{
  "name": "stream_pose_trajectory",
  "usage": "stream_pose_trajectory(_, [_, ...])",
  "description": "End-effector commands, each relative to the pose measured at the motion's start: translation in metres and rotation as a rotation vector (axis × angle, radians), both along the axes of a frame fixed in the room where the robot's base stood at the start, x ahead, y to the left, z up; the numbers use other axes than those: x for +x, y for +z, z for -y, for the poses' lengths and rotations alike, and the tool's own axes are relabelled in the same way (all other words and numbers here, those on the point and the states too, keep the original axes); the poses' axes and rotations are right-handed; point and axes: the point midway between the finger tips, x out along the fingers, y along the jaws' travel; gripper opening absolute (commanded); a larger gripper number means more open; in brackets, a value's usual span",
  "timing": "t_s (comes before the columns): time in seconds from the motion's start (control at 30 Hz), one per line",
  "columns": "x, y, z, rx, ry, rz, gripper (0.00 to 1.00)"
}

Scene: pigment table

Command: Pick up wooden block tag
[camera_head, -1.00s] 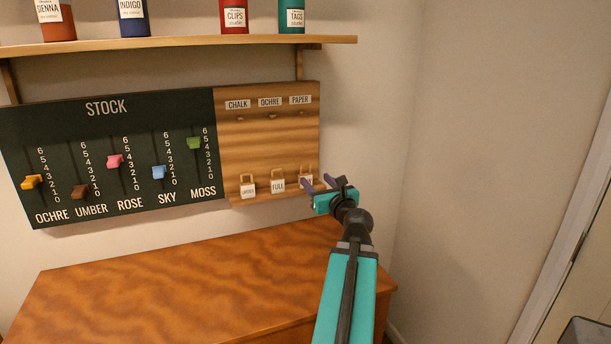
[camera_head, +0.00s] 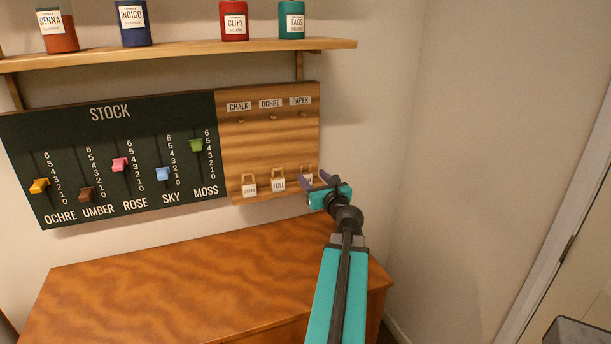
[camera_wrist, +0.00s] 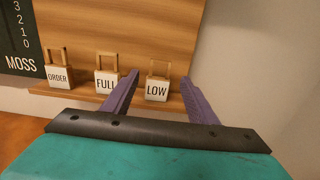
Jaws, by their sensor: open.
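Three wooden block tags with looped tops stand in a row on the lower ledge of the wooden board. In the wrist view they read ORDER (camera_wrist: 58,75), FULL (camera_wrist: 106,82) and LOW (camera_wrist: 157,88). My gripper (camera_wrist: 160,85) is open, its two purple fingers spread on either side of the LOW tag in that view. Whether the fingers reach as deep as the tag, I cannot tell. In the head view my gripper (camera_head: 315,180) is at the right end of the row and partly hides the LOW tag. The ORDER tag (camera_head: 250,187) and FULL tag (camera_head: 278,182) are clear of it.
Pegs under the CHALK, OCHRE and PAPER labels (camera_head: 300,101) are empty on the board (camera_head: 250,145). The STOCK board (camera_head: 110,135) with coloured sliders is to the left. A shelf (camera_head: 180,48) with containers is above. The brown cabinet top (camera_head: 200,270) is bare.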

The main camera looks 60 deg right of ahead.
Motion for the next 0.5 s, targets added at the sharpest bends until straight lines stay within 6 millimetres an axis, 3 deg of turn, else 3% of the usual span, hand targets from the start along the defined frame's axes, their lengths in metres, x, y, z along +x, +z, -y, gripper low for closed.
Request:
stream_pose_trajectory(0.2, [0.0135,-0.0001,0.0104,0.000,0.000,0.000,0.53])
stream_pose_trajectory(0.5, [0.0145,-0.0005,0.0108,0.000,-0.001,0.000,0.53])
